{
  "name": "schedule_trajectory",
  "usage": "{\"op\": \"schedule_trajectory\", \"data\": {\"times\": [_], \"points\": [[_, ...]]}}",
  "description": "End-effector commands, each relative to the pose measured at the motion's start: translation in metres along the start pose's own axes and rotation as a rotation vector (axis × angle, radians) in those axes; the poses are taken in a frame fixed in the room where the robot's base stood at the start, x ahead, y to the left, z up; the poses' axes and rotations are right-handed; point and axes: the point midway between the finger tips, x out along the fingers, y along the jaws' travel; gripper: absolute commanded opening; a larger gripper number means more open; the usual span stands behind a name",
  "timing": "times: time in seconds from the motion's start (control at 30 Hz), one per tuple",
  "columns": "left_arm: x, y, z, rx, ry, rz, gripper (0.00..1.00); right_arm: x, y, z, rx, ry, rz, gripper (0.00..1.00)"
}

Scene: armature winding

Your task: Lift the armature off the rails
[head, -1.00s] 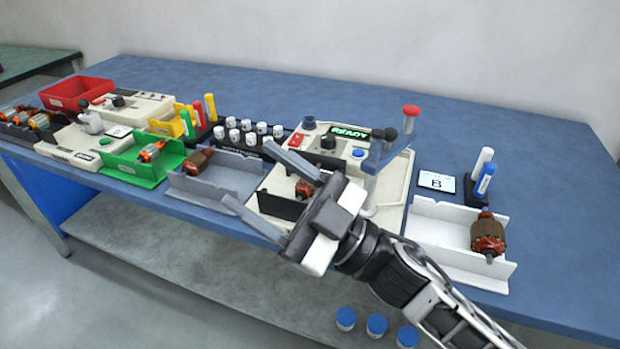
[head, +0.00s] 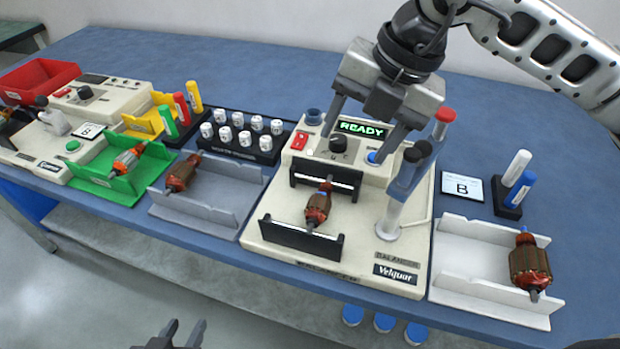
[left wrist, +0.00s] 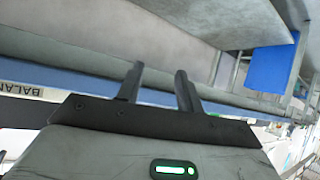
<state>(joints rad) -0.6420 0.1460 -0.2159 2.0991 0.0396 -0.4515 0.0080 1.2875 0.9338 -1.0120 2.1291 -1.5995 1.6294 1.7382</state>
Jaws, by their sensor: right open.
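The balancer (head: 272,232) is a cream machine with a green READY display. An armature (head: 318,206) with a reddish-brown body lies across its two black rails, the rear rail (head: 300,180) and the front rail (head: 290,236). My right gripper (head: 352,147) is open and empty, above the machine's back panel and behind the armature, fingers pointing down. My left gripper (head: 183,328) is at the bottom edge, in front of the bench, far from the armature. In the left wrist view its two fingers (left wrist: 158,84) stand apart with nothing between them.
A post with a red knob (head: 445,114) stands right of the armature. A white tray (head: 460,262) with another armature (head: 529,265) is at right. A grey tray (head: 215,195) and a green tray (head: 95,185) hold armatures at left. White bottles (head: 224,134) stand behind.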

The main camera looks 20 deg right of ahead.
Motion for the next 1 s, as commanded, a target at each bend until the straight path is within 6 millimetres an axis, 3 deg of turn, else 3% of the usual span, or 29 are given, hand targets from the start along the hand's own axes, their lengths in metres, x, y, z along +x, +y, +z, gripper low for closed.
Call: {"op": "schedule_trajectory", "data": {"times": [0.2,0.4,0.67,1.0], "points": [[-0.008,0.004,0.017,-0.007,-0.042,0.004,0.36,0.046,-0.001,-0.002,-0.002,0.007,-0.005,0.61],[-0.009,0.004,0.019,-0.004,-0.05,0.003,0.36,0.083,0.0,-0.002,-0.003,0.006,-0.002,0.61],[-0.007,0.003,0.016,0.0,-0.045,0.002,0.36,0.104,0.0,-0.002,-0.003,0.006,0.0,0.61],[-0.008,0.003,0.013,0.004,-0.043,0.0,0.36,0.148,0.0,-0.002,-0.003,0.006,0.0,0.61]]}}
